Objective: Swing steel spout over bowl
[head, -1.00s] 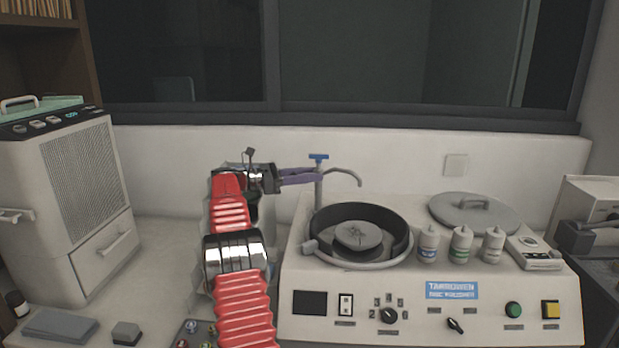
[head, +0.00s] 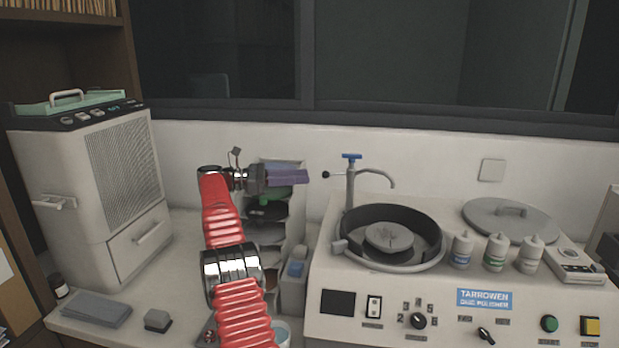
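The steel spout (head: 378,171) is a thin curved pipe on an upright post with a blue top handle (head: 351,156). It stands behind the round dark bowl (head: 421,226) of the white polisher, and its tip points right and down over the back part of the bowl. A short side rod with a dark knob (head: 326,174) sticks out left from the post. My gripper (head: 308,178), with purple fingers, points right, just left of the knob, with a small gap. The fingers overlap in this view, so their opening cannot be judged.
Bottles (head: 495,252) and a grey lid (head: 510,220) sit on the polisher's right side. A rack of shelves (head: 264,232) stands behind my arm. A white cabinet unit (head: 90,200) stands at left. The wall and window are behind.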

